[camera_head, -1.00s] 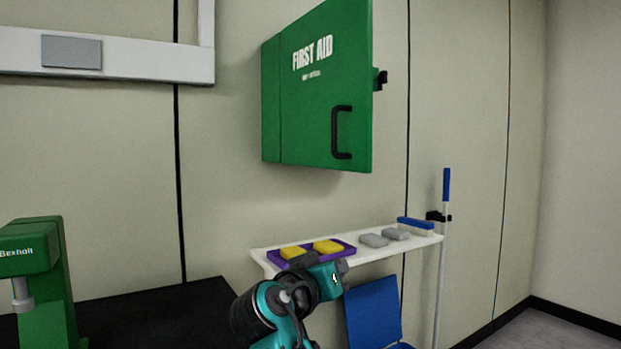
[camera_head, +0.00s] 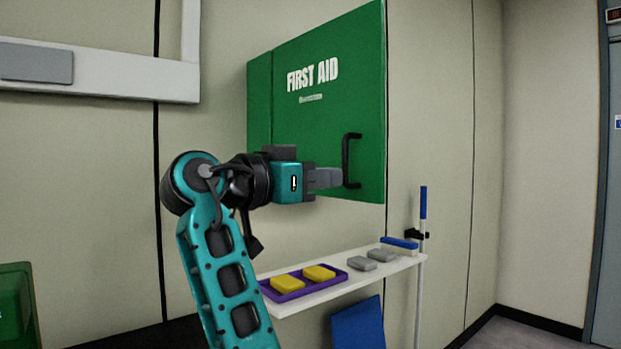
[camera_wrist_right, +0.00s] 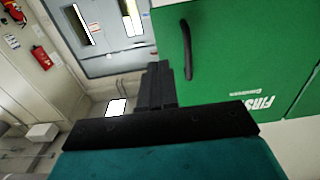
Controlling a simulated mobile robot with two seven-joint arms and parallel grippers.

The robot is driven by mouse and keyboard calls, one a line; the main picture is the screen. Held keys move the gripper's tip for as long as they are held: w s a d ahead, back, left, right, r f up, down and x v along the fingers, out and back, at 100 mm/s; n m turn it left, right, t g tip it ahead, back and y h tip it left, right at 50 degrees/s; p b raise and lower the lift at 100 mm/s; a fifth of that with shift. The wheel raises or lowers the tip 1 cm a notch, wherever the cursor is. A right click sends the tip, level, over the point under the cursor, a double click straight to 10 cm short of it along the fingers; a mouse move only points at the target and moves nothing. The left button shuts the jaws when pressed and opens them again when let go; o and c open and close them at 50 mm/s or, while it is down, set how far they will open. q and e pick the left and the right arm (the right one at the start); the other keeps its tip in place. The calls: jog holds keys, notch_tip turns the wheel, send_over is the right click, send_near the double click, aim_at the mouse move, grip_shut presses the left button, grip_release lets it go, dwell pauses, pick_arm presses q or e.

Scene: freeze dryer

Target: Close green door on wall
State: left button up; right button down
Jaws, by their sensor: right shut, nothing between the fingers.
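The green FIRST AID door (camera_head: 325,120) is on the cabinet on the wall. Its left side is at the narrow green cabinet side (camera_head: 259,110), and its right edge looks swung out from the wall. Its black handle (camera_head: 350,160) is near the right edge. My right gripper (camera_head: 338,178) is shut and empty, in front of the door's lower part with its tips close to the handle. In the right wrist view, the closed fingers (camera_wrist_right: 156,80) are beside the handle (camera_wrist_right: 187,50), near the door's edge. I cannot tell whether they touch the door. My left gripper is not in view.
A white shelf (camera_head: 330,295) below holds a purple tray (camera_head: 335,281) with yellow blocks, grey blocks (camera_head: 362,264) and a blue brush (camera_head: 400,243). A blue-topped pole (camera_head: 423,205) stands at its right end. A blue panel (camera_head: 358,325) is underneath.

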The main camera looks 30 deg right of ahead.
aim_at(377, 175)
jog(key=d, duration=0.6)
jog(key=w+d, duration=0.1)
jog(key=d, duration=0.2)
jog(key=shift+d, duration=0.2)
